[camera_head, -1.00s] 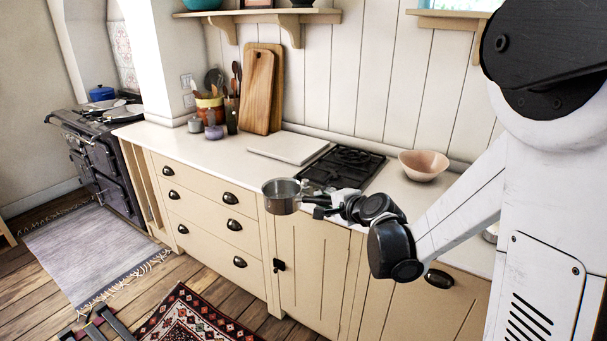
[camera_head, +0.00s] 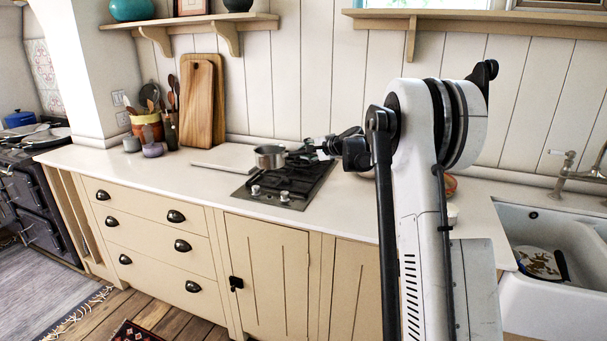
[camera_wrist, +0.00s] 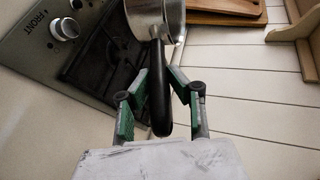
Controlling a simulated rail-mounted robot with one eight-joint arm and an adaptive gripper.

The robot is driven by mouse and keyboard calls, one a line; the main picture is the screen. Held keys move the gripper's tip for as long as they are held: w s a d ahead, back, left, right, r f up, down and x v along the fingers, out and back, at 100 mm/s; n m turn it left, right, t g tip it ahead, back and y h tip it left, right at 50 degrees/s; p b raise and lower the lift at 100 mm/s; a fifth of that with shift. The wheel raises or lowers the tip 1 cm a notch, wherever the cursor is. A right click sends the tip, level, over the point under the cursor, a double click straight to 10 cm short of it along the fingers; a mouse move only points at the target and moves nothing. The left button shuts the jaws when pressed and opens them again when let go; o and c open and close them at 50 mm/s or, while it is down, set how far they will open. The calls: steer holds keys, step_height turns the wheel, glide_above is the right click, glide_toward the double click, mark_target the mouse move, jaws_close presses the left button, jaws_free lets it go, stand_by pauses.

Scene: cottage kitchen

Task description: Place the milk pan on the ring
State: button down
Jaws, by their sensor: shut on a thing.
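The milk pan (camera_head: 270,158) is a small steel pan with a black handle. In the head view it is at the left edge of the black gas hob (camera_head: 283,194), near the hob's back left part. My gripper (camera_head: 312,147) comes from the right and is shut on the pan's handle. In the wrist view the handle (camera_wrist: 160,100) lies between the green-padded fingers of my gripper (camera_wrist: 158,92), and the pan body (camera_wrist: 150,18) is at the top, partly cut off. I cannot tell whether the pan touches the hob. The ring under or beside it is partly hidden.
A white board (camera_head: 222,158) lies on the worktop left of the hob. Wooden boards (camera_head: 203,100) and a utensil pot (camera_head: 148,128) stand farther left by the wall. A sink (camera_head: 555,240) is at the right. My arm hides most of a bowl behind it.

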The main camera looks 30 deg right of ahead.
steer(key=shift+w+d+f, duration=0.85)
steer(key=shift+d+f, duration=0.5)
steer(key=shift+f, duration=0.3)
steer(key=shift+w+d+f, duration=0.85)
steer(key=shift+d+f, duration=0.5)
steer(key=shift+f, duration=0.25)
steer(key=shift+w+d+f, duration=0.85)
steer(key=shift+d+f, duration=0.5)
steer(key=shift+f, duration=0.3)
steer(key=c, duration=1.7)
jaws_free()
steer(key=shift+c, duration=0.2)
steer(key=shift+o, duration=0.5)
